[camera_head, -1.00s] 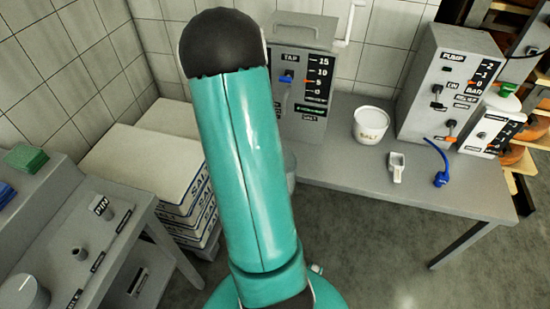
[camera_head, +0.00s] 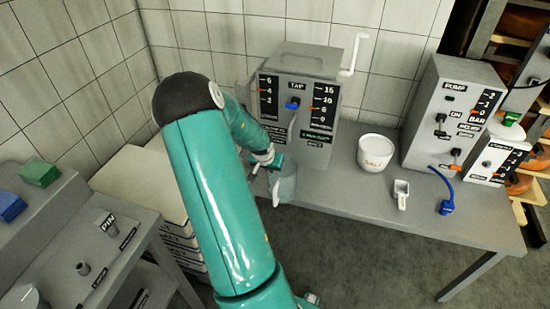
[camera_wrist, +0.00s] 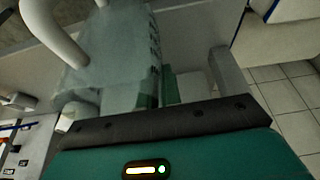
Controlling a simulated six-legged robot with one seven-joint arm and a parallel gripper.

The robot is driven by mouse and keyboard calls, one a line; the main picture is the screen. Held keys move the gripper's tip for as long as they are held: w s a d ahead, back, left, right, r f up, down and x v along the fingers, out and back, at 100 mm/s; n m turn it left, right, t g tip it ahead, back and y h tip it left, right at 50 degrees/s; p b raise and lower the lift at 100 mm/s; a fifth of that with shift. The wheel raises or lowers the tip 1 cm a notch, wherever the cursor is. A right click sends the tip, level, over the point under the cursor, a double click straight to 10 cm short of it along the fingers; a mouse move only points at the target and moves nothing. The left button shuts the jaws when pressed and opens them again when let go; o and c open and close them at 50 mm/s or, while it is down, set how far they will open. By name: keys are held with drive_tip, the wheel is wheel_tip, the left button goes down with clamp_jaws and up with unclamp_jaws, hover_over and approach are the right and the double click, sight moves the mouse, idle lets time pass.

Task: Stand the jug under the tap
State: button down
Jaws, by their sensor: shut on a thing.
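The jug (camera_head: 284,188), clear grey and see-through, is at the front left edge of the table, below and in front of the tap box. My gripper (camera_head: 270,162) is shut on the jug at its upper part. In the wrist view the jug (camera_wrist: 112,45) fills the upper left, with dark marks along its side, close against my gripper (camera_wrist: 160,92). I cannot tell whether the jug's base touches anything. The tap box (camera_head: 297,85) is grey, labelled TAP, with a blue lever (camera_head: 292,106) and two scales. A pale curved piece (camera_head: 291,130) shows below the lever.
A white salt tub (camera_head: 375,154), a scoop (camera_head: 401,194) and a pump box (camera_head: 450,105) with a blue hose (camera_head: 444,186) stand on the grey table (camera_head: 350,190) to the right. Stacked salt sacks (camera_head: 135,175) lie left, beside a grey bench (camera_head: 60,235).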

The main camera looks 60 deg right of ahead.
drive_tip(key=w+d, duration=0.1)
drive_tip(key=d, duration=0.6)
drive_tip(key=shift+w+d+f, duration=0.15)
drive_tip(key=shift+d+f, duration=0.1)
drive_tip(key=shift+f, duration=0.05)
drive_tip(key=c, duration=1.6)
unclamp_jaws()
drive_tip(key=shift+f, duration=0.1)
drive_tip(key=v, duration=1.2)
